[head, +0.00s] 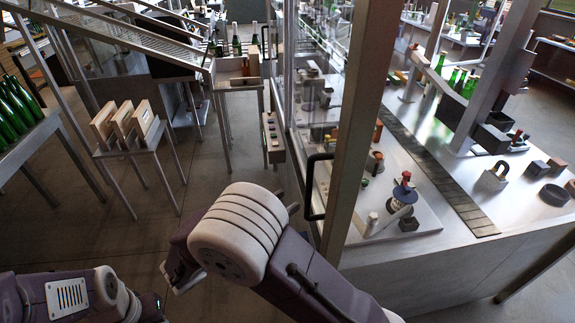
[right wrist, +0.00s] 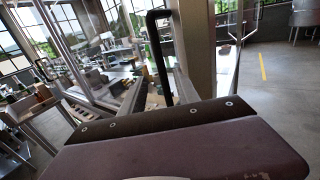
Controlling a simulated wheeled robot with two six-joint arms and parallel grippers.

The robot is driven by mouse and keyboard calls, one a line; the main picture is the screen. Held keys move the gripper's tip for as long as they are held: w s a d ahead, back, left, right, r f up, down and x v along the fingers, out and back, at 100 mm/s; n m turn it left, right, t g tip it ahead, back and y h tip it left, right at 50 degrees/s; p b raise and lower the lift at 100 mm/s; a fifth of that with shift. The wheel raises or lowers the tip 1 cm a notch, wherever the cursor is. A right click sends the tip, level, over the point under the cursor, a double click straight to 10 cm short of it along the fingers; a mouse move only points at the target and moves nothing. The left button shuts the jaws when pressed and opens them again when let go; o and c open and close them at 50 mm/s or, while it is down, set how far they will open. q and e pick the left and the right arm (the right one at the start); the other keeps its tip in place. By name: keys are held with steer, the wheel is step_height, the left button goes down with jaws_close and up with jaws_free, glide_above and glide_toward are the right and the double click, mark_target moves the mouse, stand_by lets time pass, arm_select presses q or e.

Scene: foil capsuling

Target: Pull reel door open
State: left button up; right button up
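The reel door (head: 318,95) is a clear panel in a metal frame on the machine's left side and looks shut. Its black bar handle (head: 312,187) stands upright beside a thick metal post (head: 358,120). In the right wrist view the handle (right wrist: 158,55) rises just beyond my gripper. My right gripper (right wrist: 158,94) has its grey fingers apart, with nothing seen held. In the head view my white wrist joint hides most of it; a grey tip (head: 293,209) shows just left of the handle, apart from it.
A bench (head: 415,225) with bottle tools and a dark strip lies right of the post. A small control box (head: 271,138) stands left of the door. Wooden crates (head: 123,122) sit on a stand at left, near green bottles (head: 18,105). The floor between is clear.

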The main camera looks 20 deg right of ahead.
mark_target(307, 188)
steer(key=x, duration=0.1)
steer(key=p+x, duration=0.1)
steer(key=x, duration=0.1)
steer(key=p+x, duration=0.1)
steer(key=x, duration=0.1)
steer(key=shift+s+d+r, duration=0.15)
steer(key=shift+s+r, duration=0.1)
steer(key=shift+r, duration=0.1)
steer(key=x, duration=0.4)
steer(key=shift+w+f+p, duration=0.25)
steer(key=shift+f+p, duration=0.15)
steer(key=shift+s, duration=0.15)
jaws_close()
stand_by(0.4)
